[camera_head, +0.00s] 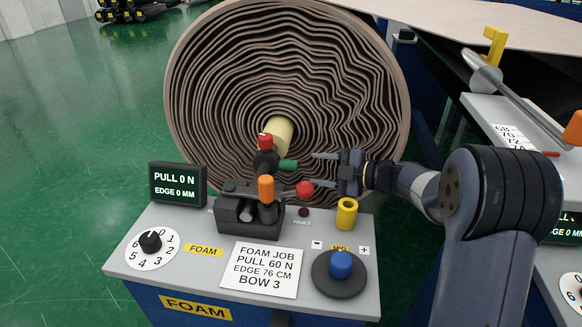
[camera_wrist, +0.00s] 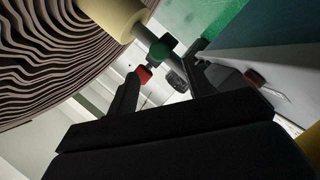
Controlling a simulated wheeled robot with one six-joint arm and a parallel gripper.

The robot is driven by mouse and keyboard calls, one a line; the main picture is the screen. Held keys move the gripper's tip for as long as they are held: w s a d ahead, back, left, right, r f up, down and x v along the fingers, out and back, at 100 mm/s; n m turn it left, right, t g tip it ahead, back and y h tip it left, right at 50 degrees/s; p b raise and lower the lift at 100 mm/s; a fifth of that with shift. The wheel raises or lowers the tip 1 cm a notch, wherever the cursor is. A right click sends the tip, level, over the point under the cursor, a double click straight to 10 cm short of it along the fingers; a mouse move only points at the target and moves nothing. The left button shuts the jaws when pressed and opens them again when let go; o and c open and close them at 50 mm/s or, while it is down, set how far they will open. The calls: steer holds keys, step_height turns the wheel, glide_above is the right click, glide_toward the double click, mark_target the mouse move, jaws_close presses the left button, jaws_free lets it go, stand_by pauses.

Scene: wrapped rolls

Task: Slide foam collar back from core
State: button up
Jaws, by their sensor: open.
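A dark collar (camera_head: 265,160) sits on the shaft in front of the pale yellow core (camera_head: 281,130) of the big foam roll. The collar has a red knob on top and a green handle (camera_head: 288,165) pointing right. In the wrist view, the green handle (camera_wrist: 161,48) and a red knob (camera_wrist: 143,73) show near the fingertips, with the core (camera_wrist: 112,14) beyond. My gripper (camera_head: 312,171) is open and empty, pointing left at the handle from the right. In the head view, the handle's end lies close to the fingertips; I cannot tell whether they touch.
A display (camera_head: 177,184) reads PULL 0 N. Another bench stands at right.

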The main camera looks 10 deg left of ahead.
mark_target(297, 166)
steer(key=x, duration=0.8)
steer(key=shift+w+a+b, duration=0.1)
steer(key=shift+a+b, duration=0.1)
steer(key=shift+b, duration=0.1)
jaws_close()
